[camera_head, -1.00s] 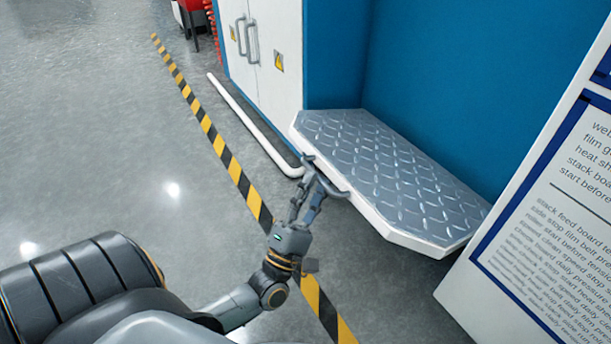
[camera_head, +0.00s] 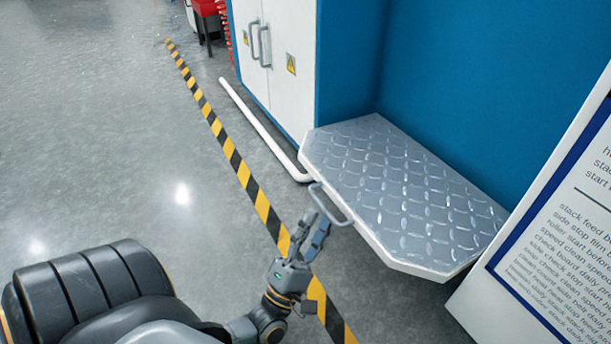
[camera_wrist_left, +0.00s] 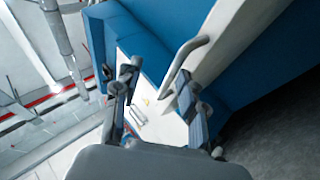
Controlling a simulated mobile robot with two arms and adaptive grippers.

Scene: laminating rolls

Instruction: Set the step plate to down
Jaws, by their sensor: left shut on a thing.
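The step plate (camera_head: 400,195) is a grey diamond-tread panel with a white edge. It sticks out roughly level from the blue machine recess in the head view. A curved grey handle (camera_head: 335,209) is on its front edge; it also shows in the left wrist view (camera_wrist_left: 187,62). My left gripper (camera_head: 313,228) is at the handle, shut on it, though its fingers look spread and the contact is hard to make out. In the left wrist view the fingers (camera_wrist_left: 154,80) stand either side, with the handle by the right one. My right gripper is out of view.
A white cabinet (camera_head: 288,75) with door handles stands left of the plate, with a white floor rail (camera_head: 258,125) before it. A white text panel (camera_head: 555,250) stands at right. Yellow-black tape (camera_head: 232,155) crosses the open grey floor.

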